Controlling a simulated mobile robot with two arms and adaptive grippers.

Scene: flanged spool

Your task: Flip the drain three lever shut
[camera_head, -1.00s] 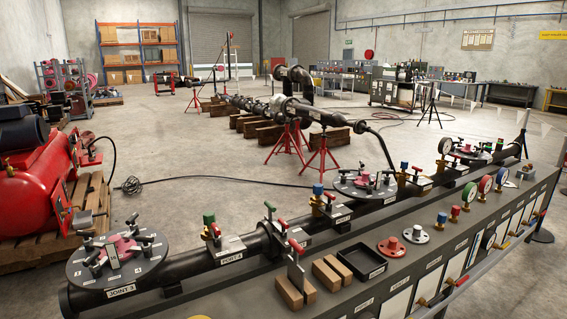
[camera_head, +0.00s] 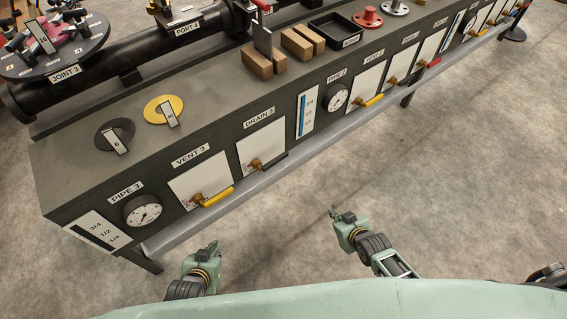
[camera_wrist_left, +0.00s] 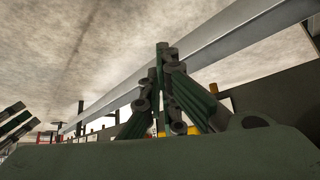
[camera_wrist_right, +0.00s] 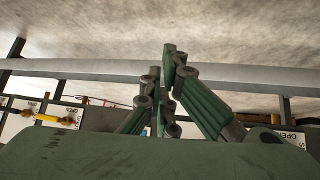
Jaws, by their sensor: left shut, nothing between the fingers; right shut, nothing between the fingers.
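The drain three lever is a black-handled lever on a brass valve (camera_head: 256,164), on a white plate under the DRAIN 3 label (camera_head: 260,118) on the bench's front face. Its black handle (camera_head: 273,161) points right, tilted slightly up in the picture. My left gripper (camera_head: 213,246) is shut and empty, in front of the bench, below the yellow-handled VENT 3 lever (camera_head: 217,197). My right gripper (camera_head: 335,212) is shut and empty, off the bench front, right of and below the drain lever. Both wrist views show closed fingers, apart from any lever.
A grey rail (camera_head: 330,132) runs along the bench front below the levers. The PIPE 3 gauge (camera_head: 142,210) is left of VENT 3. Black (camera_head: 115,136) and yellow discs (camera_head: 164,109) and wooden blocks (camera_head: 257,63) lie on the bench top.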

